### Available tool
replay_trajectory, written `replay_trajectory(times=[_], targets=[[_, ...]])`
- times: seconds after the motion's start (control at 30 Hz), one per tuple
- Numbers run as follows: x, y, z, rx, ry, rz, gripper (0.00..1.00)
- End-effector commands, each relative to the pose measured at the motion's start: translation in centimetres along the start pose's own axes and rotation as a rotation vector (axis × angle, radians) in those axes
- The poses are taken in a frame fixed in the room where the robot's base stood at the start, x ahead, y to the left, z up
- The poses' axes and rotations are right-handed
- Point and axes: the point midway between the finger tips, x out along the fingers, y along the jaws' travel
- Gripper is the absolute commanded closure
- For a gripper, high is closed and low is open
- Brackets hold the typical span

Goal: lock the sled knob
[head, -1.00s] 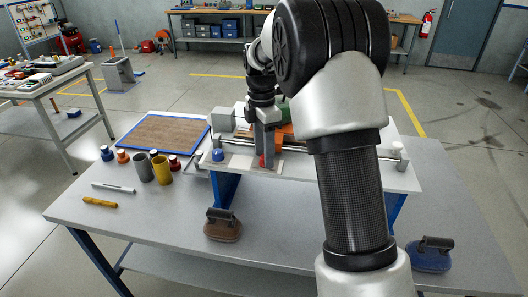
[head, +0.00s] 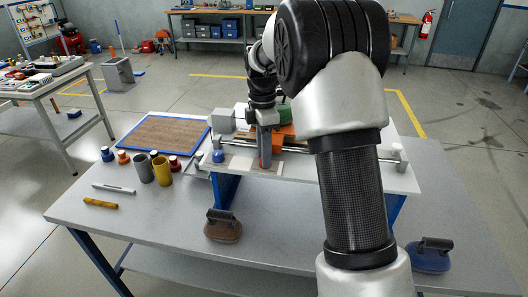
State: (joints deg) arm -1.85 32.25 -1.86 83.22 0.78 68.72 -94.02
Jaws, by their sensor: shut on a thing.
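My gripper (head: 265,158) points down at the front edge of the rig on the table, in front of an orange block (head: 288,131) on the rails. It is shut on a small red knob (head: 262,162), of which only a thin red strip shows; the fingers hide the rest. I cannot tell the knob's turn angle. A blue knob (head: 218,156) stands to the left on the same rig, apart from my gripper.
The rig's white plate (head: 380,178) stands on blue legs on the grey table. Yellow (head: 161,172) and grey (head: 144,169) cylinders and small capped jars stand at left. A brown-based weight (head: 222,228) and a blue one (head: 430,255) lie in front. My arm hides the rig's middle right.

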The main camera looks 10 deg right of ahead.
Motion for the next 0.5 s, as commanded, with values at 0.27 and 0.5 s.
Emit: replay_trajectory(times=[0.27, 0.5], targets=[[-0.18, 0.0, 0.1, 0.237, 0.017, -0.001, 0.96], [-0.16, 0.06, 0.2, 0.466, 0.034, 0.0, 0.96]])
